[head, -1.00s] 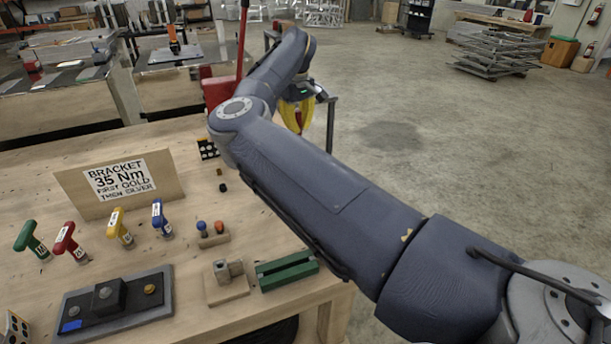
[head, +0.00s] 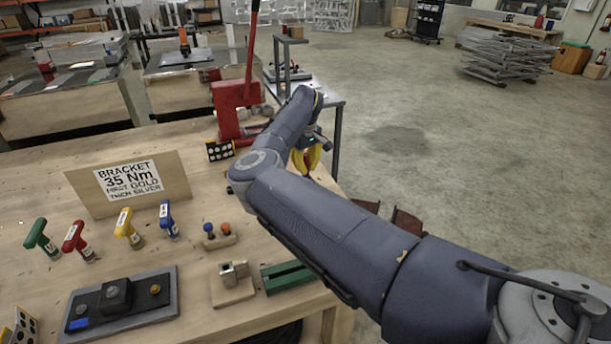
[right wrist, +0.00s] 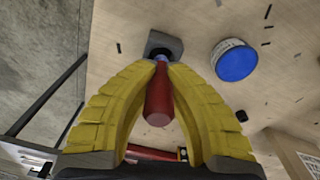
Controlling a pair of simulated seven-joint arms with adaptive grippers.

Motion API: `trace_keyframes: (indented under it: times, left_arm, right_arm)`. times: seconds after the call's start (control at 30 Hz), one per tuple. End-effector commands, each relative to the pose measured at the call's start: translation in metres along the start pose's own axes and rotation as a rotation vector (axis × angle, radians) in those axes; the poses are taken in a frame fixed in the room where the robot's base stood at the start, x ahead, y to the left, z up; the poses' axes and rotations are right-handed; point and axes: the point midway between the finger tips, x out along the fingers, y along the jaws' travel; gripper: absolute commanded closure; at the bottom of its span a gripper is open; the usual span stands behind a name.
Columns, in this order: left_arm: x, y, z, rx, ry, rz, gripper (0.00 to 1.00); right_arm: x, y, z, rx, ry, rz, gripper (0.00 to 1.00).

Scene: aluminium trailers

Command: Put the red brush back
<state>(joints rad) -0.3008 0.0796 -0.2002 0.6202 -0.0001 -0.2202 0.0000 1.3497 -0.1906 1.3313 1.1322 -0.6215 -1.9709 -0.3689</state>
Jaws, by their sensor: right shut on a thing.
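The red brush (right wrist: 159,100) shows in the right wrist view as a red handle between my yellow fingers, with a small bluish part near the fingertips. My right gripper (right wrist: 161,62) is shut on it. A grey block with a dark opening (right wrist: 166,42) is just past the fingertips; I cannot tell whether the brush touches it. My left gripper is not in view.
A red press (head: 232,112) with a tall lever stands beyond my forearm. A round blue-topped tin (right wrist: 236,62) is beside the grey block. T-handle tools, a bracket sign (head: 128,186), a dark fixture plate (head: 150,309) and a green block (head: 288,276) occupy the near table.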

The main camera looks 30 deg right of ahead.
Motion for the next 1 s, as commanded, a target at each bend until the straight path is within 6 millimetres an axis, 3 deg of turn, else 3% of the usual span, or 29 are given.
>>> trace_keyframes:
  times: [0.3,0.73,0.77,0.8,0.9,1.0]
  left_arm:
    - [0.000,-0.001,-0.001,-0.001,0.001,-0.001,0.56]
    - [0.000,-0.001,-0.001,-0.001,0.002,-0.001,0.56]
    - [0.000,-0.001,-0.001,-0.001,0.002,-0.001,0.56]
    - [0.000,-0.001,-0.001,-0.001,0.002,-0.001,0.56]
    - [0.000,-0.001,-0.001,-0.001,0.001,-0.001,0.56]
    - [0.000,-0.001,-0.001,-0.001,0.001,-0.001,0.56]
  right_arm:
    - [0.035,-0.001,0.002,-0.001,-0.002,-0.001,1.00]
    - [0.039,-0.001,0.002,-0.001,-0.001,0.000,1.00]
    - [0.039,-0.001,0.002,-0.001,-0.001,0.000,0.86]
    - [0.039,-0.001,0.002,0.000,-0.001,0.000,0.81]
    - [0.039,-0.001,0.002,0.000,-0.001,0.000,0.70]
    - [0.039,-0.001,0.002,0.000,-0.001,0.000,0.68]
